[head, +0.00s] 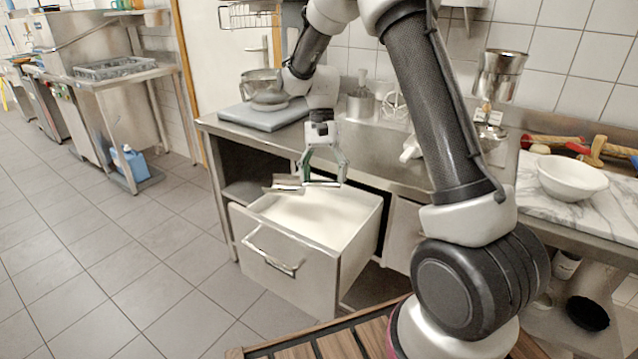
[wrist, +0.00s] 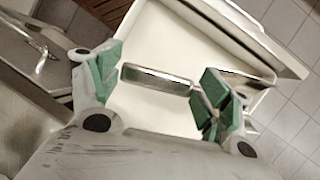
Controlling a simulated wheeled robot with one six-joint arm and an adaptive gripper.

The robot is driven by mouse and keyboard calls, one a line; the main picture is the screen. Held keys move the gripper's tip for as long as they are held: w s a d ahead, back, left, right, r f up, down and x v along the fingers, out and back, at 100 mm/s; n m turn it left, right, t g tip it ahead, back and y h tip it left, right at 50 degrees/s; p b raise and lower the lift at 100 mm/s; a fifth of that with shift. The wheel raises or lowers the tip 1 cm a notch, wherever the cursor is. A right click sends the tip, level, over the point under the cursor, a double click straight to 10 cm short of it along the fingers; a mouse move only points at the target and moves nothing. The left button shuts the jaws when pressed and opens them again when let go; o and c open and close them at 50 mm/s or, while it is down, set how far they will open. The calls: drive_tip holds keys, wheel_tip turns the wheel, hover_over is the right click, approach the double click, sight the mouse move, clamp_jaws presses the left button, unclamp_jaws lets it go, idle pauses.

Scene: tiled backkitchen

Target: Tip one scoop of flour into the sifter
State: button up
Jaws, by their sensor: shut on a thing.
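My gripper (head: 324,179) is shut on a metal scoop (head: 284,184) and holds it above the open flour drawer (head: 268,262). The scoop's bowl is to the left of the fingers in the head view and its handle runs to the right; whether it holds flour cannot be told. White flour (head: 318,215) fills the drawer below. In the wrist view, the scoop's metal handle (wrist: 155,78) lies between the green-padded fingers of my gripper (wrist: 162,92), and the right finger partly hides the scoop. A metal cylinder, apparently the sifter (head: 498,75), is raised above the worktop at the back right.
A steel bowl (head: 488,134) is below the sifter. A white bowl (head: 571,179) stands on a marble slab (head: 535,207) at the right, near several rolling pins. Open tiled floor lies left.

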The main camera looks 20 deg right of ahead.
drive_tip(key=s+a+r+m+y, duration=0.2)
drive_tip(key=s+r+m, duration=0.1)
drive_tip(key=s+m, duration=0.35)
drive_tip(key=s+a+r+m+y, duration=0.2)
drive_tip(key=s+a+r+m, duration=0.1)
drive_tip(key=s+m, duration=0.35)
wheel_tip(320, 180, down, 11)
drive_tip(key=w+m+t, duration=0.1)
drive_tip(key=w, duration=0.1)
drive_tip(key=shift+d, duration=0.2)
drive_tip(key=shift+f, duration=0.3)
idle(0.6)
drive_tip(key=shift+w, duration=0.1)
drive_tip(key=shift+w+d+r, duration=0.1)
drive_tip(key=shift+w+d, duration=0.05)
drive_tip(key=shift+w, duration=0.4)
drive_tip(key=shift+w, duration=0.1)
drive_tip(key=shift+w+d+f, duration=0.15)
drive_tip(key=shift+w+f, duration=0.05)
drive_tip(key=shift+w, duration=0.25)
